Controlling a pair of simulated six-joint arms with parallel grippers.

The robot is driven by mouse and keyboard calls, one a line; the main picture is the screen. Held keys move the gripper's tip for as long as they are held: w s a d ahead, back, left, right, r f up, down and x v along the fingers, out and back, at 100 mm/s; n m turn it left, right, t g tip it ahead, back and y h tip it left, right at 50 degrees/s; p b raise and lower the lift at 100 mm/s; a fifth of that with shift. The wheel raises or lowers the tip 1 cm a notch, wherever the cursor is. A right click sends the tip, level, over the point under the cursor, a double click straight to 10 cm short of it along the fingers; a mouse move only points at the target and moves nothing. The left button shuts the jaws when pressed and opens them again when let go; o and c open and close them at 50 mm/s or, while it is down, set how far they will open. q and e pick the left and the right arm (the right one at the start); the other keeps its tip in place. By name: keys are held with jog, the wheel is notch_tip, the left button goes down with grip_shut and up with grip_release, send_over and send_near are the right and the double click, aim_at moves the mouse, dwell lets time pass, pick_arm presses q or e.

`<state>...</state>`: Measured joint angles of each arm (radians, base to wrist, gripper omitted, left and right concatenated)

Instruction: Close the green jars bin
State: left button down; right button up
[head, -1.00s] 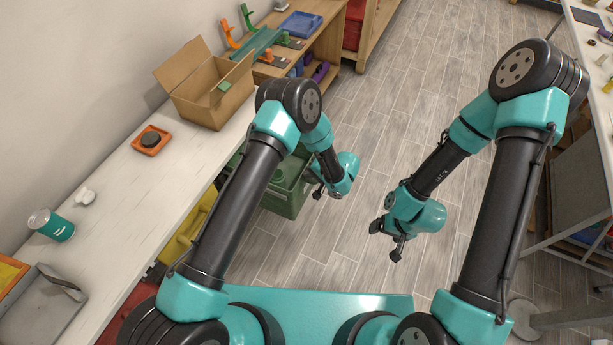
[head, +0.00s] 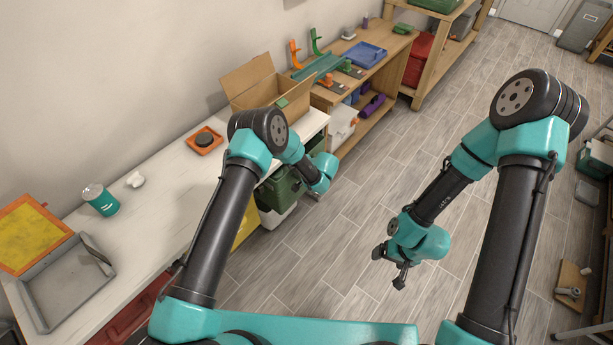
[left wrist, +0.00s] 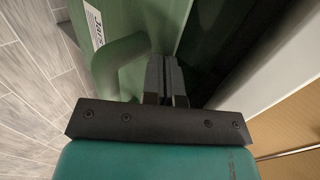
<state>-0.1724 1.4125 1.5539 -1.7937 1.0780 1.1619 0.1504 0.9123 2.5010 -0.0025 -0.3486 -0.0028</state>
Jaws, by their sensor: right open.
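The green jars bin (head: 283,193) is under the white bench in the head view, partly hidden by my left arm. In the left wrist view the green bin's front (left wrist: 140,18) fills the upper middle, with a "Jars" label and a green handle (left wrist: 122,62). My left gripper (left wrist: 166,70) has its fingers close together against the bin front, just right of the handle; nothing shows between them. In the head view my left gripper's fingertips are mostly hidden beside the bin. My right gripper (head: 390,267) is open and empty over the floor.
A white bin (head: 275,216) and a yellow bin (head: 245,226) sit low by the bench. The floor between the benches is clear.

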pick_arm(q)
jog(key=shift+w+a, duration=0.35)
jog(key=shift+a, duration=0.15)
jog(key=shift+s+d, duration=0.4)
jog(key=shift+d, duration=0.2)
jog(key=shift+s+d, duration=0.75)
jog(key=shift+d, duration=0.35)
jog(key=v, duration=1)
jog(key=shift+a, duration=0.1)
